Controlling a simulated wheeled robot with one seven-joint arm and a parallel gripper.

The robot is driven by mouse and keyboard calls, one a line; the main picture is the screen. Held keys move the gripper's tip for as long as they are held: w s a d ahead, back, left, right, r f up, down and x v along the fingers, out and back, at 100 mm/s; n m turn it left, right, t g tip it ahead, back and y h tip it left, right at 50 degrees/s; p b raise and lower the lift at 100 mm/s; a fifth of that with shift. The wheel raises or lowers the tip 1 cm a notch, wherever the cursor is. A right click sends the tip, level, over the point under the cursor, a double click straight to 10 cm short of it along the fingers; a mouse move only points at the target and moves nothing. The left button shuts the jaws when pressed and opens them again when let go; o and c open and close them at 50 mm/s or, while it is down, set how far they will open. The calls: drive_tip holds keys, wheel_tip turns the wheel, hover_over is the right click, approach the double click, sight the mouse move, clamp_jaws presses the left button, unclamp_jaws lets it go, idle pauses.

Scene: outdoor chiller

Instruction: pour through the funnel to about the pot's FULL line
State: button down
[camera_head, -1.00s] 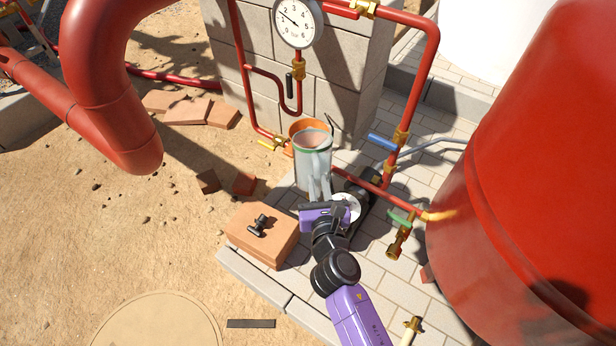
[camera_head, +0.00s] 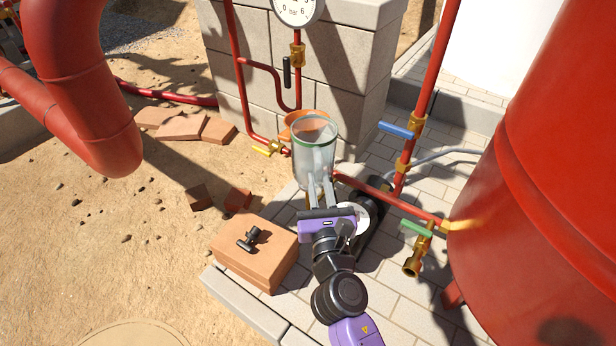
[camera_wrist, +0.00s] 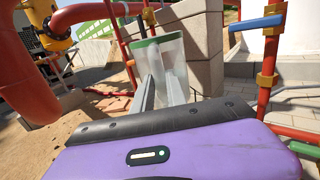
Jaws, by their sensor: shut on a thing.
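My gripper (camera_head: 321,187) is shut on a clear jug (camera_head: 313,165) with a green rim and holds it nearly upright. The jug also shows in the wrist view (camera_wrist: 168,58), with the two grey fingers (camera_wrist: 157,92) on its near side. The liquid level inside is hard to make out. An orange funnel (camera_head: 297,122) stands just behind the jug, which hides most of it. I cannot tell whether the two touch. The pot and its FULL line are hidden or cannot be made out. No stream of liquid shows.
A red pipe with a yellow-handled valve (camera_head: 268,151) runs close left of the funnel. A blue-handled valve (camera_head: 396,129) and green-handled valve (camera_head: 416,228) stand at right, beside a big red tank (camera_head: 540,180). A brick block (camera_head: 250,262) carries a black fitting (camera_head: 252,239). A block wall rises behind.

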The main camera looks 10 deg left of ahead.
drive_tip(key=shift+s+d+r+p, duration=0.1)
drive_tip(key=shift+s+r+p, duration=0.2)
drive_tip(key=shift+r+p, duration=0.35)
drive_tip(key=shift+s+d+r+p, duration=0.1)
drive_tip(key=shift+s+r+p, duration=0.15)
drive_tip(key=shift+r+p, duration=0.35)
drive_tip(key=s+d+r+p, duration=0.1)
drive_tip(key=s+r+p, duration=0.3)
drive_tip(key=p, duration=0.3)
drive_tip(key=shift+s+d+r, duration=0.25)
drive_tip(key=shift+d+r, duration=0.05)
drive_tip(key=shift+r, duration=0.15)
